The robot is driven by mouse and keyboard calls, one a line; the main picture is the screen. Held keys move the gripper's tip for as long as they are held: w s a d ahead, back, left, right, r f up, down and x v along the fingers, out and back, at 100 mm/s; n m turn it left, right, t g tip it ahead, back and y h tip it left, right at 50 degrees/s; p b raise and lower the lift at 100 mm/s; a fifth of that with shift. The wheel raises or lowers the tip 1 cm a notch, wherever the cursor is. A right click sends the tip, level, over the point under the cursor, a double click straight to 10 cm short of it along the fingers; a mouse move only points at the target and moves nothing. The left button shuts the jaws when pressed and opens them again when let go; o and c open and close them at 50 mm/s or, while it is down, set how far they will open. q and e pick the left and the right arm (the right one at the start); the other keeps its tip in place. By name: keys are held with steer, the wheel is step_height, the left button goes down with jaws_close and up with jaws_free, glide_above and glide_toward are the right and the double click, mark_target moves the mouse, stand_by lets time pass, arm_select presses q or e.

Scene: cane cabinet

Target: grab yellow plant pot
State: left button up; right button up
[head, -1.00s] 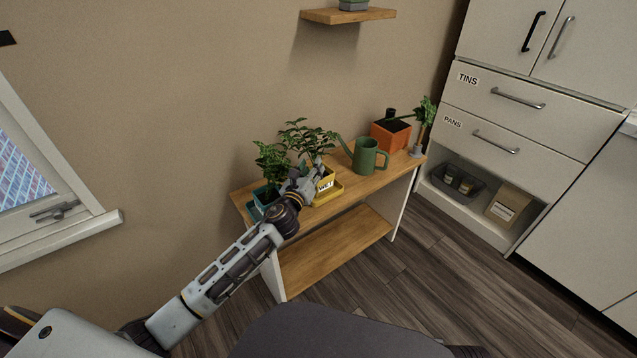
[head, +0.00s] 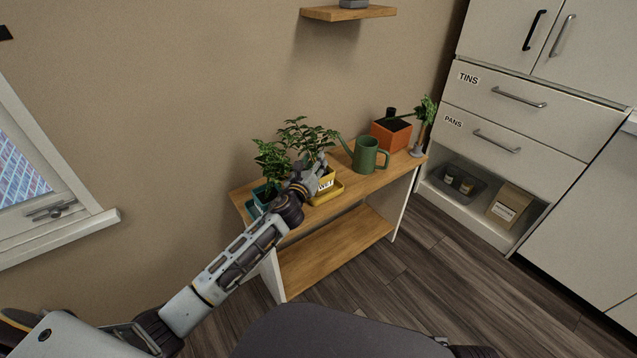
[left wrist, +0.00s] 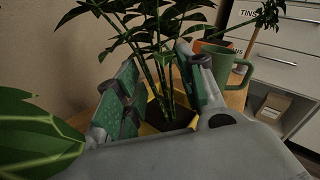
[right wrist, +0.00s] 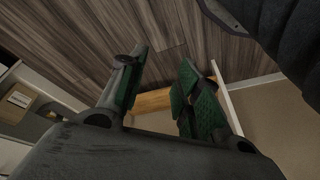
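The yellow plant pot (head: 327,182) stands in a yellow saucer (head: 335,193) on the wooden plant table, with a leafy plant and a white label on its front. My left gripper (head: 316,167) is at the pot's upper left side in the head view. In the left wrist view my left gripper (left wrist: 160,82) is open, its green-padded fingers on either side of the plant's stems. Part of the yellow pot (left wrist: 147,129) and its soil show between and behind the fingers; contact cannot be told. My right gripper (right wrist: 160,66) is open and empty in the right wrist view.
A teal pot (head: 263,194) with a plant stands close left of the yellow one. A green watering can (head: 367,156) and an orange planter (head: 391,136) stand to the right on the table (head: 385,181). A wall shelf (head: 347,14) hangs above.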

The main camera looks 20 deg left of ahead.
arm_select(q)
steer(key=shift+w, duration=1.3)
jaws_close()
